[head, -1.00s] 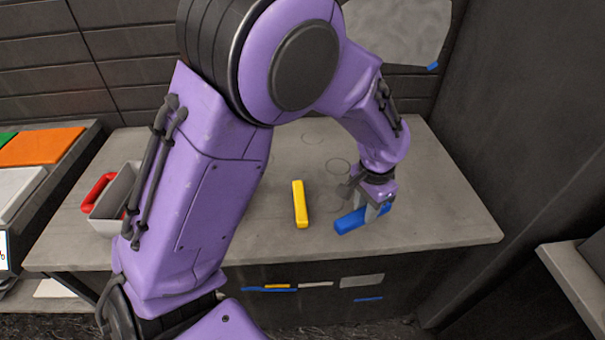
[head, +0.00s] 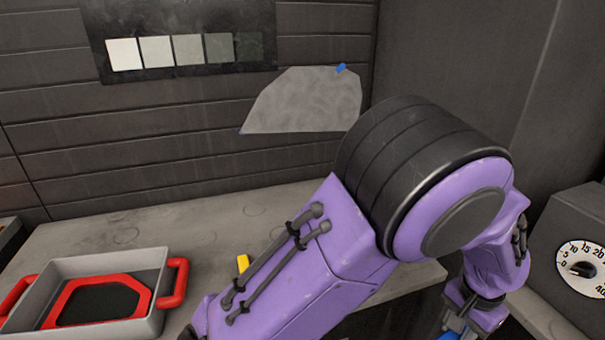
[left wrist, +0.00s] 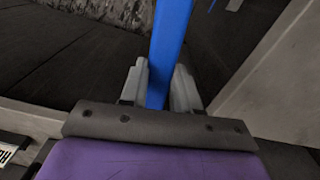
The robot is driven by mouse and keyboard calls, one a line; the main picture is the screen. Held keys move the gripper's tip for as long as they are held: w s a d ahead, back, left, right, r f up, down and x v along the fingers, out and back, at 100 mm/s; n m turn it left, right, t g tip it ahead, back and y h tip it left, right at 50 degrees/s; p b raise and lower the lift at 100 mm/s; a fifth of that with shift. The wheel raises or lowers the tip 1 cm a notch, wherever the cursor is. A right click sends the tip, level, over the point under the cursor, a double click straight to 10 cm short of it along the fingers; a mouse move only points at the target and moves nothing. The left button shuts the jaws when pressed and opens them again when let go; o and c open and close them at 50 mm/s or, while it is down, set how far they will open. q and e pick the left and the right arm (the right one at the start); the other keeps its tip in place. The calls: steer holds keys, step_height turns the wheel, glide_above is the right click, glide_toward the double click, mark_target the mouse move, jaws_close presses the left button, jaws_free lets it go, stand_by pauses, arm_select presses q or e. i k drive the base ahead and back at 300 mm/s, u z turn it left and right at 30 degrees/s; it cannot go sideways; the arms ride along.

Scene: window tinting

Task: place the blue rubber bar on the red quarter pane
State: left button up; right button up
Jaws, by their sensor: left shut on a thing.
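In the left wrist view the blue rubber bar (left wrist: 170,45) stands between the two grey fingers of my left gripper (left wrist: 160,88), which is shut on it. In the head view my left gripper (head: 466,328) is at the bottom right, partly cut off by the picture edge, with only a bit of blue showing by it. The red quarter pane (head: 60,306), a red frame around a dark panel, lies in a grey tray (head: 100,262) with red handles at the lower left. The gripper is far to the right of the tray. My right gripper is not seen.
The grey bench (head: 220,215) has free room behind the tray. A timer dial (head: 580,268) stands at the right. A grey film sheet (head: 305,100) and a swatch board (head: 190,20) hang on the wall.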

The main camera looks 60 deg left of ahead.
mark_target(101, 301)
steer(key=k, duration=1.95)
steer(key=u, duration=0.75)
